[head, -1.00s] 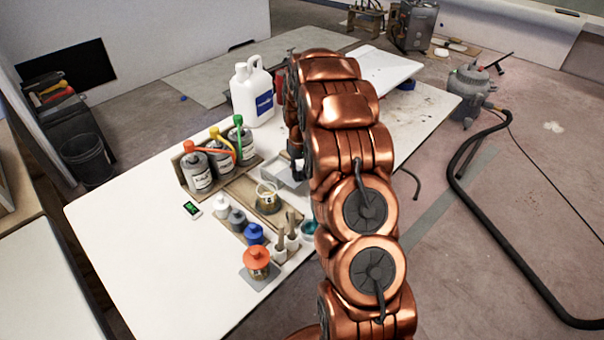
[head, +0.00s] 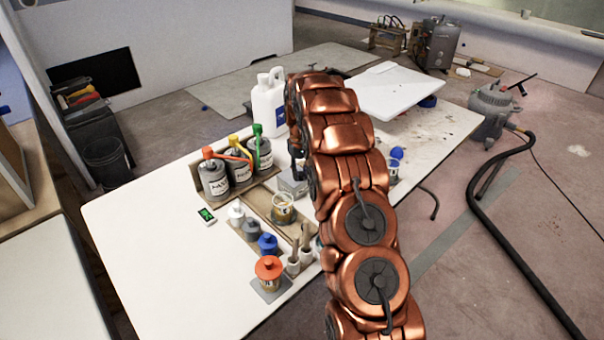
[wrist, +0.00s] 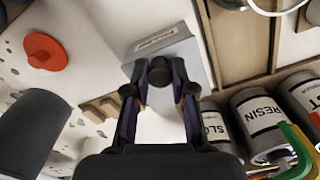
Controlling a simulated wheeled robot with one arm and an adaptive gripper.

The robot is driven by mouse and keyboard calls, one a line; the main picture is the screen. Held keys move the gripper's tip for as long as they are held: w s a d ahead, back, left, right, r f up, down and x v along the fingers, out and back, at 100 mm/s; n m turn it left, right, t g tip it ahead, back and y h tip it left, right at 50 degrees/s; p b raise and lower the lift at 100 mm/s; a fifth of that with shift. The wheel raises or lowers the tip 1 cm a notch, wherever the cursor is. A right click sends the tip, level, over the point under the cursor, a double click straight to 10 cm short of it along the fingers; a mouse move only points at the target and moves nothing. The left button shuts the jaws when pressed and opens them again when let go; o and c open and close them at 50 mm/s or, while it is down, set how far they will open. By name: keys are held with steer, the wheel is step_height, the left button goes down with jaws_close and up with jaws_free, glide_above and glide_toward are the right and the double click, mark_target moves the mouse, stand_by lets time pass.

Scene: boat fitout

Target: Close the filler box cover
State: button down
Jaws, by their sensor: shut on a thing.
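The filler box (head: 292,184) is a small grey box in the wooden organiser on the white table, partly hidden by my arm in the head view. In the wrist view its grey cover (wrist: 178,28) shows as a flat panel with a white label too small to read. In the head view my arm hides most of the gripper.
Resin and other cans (head: 240,166) with coloured pumps stand beside the box, with a white jug (head: 268,102) behind. A cup (head: 283,208), small bottles (head: 267,244) and an orange-lidded pot (head: 269,270) stand in front. The table's left part is clear.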

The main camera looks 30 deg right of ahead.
mark_target(300, 172)
steer(key=shift+w+r, duration=0.1)
steer(key=shift+w, duration=0.1)
steer(key=c, duration=1)
jaws_free()
steer(key=shift+o, duration=0.2)
step_height(300, 172, up, 12)
